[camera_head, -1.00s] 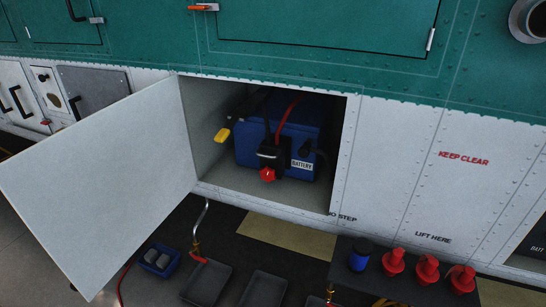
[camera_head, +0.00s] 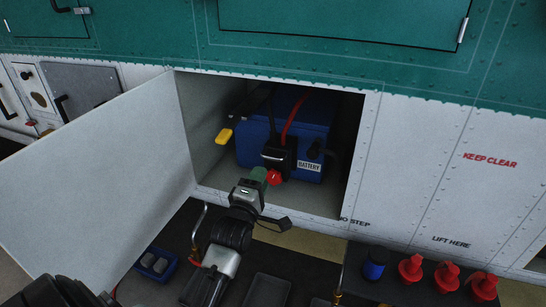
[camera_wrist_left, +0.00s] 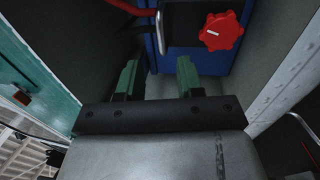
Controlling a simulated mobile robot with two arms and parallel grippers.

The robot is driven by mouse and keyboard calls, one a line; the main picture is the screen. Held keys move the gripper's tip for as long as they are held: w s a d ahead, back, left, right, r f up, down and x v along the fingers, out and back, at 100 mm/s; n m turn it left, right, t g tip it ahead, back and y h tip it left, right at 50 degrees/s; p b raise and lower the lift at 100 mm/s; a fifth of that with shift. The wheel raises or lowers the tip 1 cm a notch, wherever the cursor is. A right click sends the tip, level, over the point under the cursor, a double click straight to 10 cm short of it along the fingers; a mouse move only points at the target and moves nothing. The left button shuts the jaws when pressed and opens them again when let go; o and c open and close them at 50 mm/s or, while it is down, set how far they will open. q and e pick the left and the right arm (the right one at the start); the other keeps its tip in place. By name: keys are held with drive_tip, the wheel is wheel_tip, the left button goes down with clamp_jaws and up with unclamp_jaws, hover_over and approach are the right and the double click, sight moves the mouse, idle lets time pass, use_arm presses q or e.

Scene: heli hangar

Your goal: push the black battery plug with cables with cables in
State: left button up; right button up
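The black battery plug (camera_head: 277,155), with black and red cables rising from it, sits at the front of the blue battery (camera_head: 250,141) inside the open compartment. A red knob (camera_head: 273,177) is on the plug's lower front. My left gripper (camera_head: 260,174) is just in front of and below the plug, near the knob. In the left wrist view my left gripper (camera_wrist_left: 158,80) has its green fingers apart with nothing between them. The plug's metal handle (camera_wrist_left: 163,32) and the red knob (camera_wrist_left: 222,31) lie beyond the fingertips. I cannot tell whether the plug is fully seated. My right gripper is not seen.
The compartment door (camera_head: 110,180) stands open on the left. A yellow-handled part (camera_head: 224,136) hangs at the compartment's left wall. Below are dark trays (camera_head: 268,291), a blue cylinder (camera_head: 374,264) and several red caps (camera_head: 446,275).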

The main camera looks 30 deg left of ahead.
sight(271, 158)
use_arm(q)
drive_tip(key=x, duration=0.8)
drive_tip(key=shift+w+a+p, duration=0.15)
drive_tip(key=shift+w+p, duration=0.05)
drive_tip(key=shift+p, duration=0.15)
clamp_jaws()
